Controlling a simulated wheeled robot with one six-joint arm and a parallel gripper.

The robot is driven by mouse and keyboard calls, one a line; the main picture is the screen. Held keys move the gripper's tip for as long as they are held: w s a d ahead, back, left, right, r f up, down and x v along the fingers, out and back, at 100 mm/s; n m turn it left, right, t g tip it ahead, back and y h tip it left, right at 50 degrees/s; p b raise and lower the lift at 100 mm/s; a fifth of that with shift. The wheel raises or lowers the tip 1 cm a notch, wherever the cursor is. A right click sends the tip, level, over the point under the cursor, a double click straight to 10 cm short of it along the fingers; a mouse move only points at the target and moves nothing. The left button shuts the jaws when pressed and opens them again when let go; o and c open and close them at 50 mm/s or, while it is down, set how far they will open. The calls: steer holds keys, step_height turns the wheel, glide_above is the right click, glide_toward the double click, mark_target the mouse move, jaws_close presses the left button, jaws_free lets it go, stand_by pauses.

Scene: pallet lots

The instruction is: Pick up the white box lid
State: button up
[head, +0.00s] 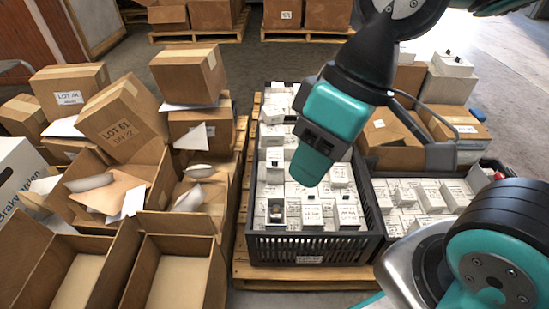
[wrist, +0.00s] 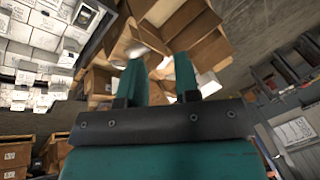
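My gripper (head: 308,170) is above the black crate (head: 308,246) in the head view, angled downward. In the wrist view my gripper (wrist: 159,75) has its two teal fingers apart, with nothing visible between them. The crate holds many small white boxes (head: 312,213). One white box (head: 275,211) at the front left has a dark opening at its top. I cannot pick out with certainty which white piece is the box lid. The arm and gripper hide part of the crate's middle and right.
Brown cartons (head: 122,117) are stacked at the left, some open, with loose white pieces (head: 90,182) on them. A second group of white boxes (head: 431,196) is at the right. The crate stands on a wooden pallet (head: 246,270).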

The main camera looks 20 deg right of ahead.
steer(key=shift+o, duration=0.5)
steer(key=m+h+b, duration=0.3)
steer(key=m+b, duration=0.2)
steer(key=m, duration=2.5)
glide_above(277, 162)
steer(key=shift+t, duration=0.3)
step_height(277, 162, down, 32)
steer(key=f+b, duration=0.1)
steer(key=f, duration=0.1)
steer(key=f+b, duration=0.1)
steer(key=f, duration=0.1)
steer(key=f+b, duration=0.1)
steer(key=shift+w+a+f+b, duration=0.25)
steer(key=shift+f+b, duration=0.05)
steer(key=shift+f, duration=0.1)
steer(key=shift+r, duration=0.1)
jaws_close()
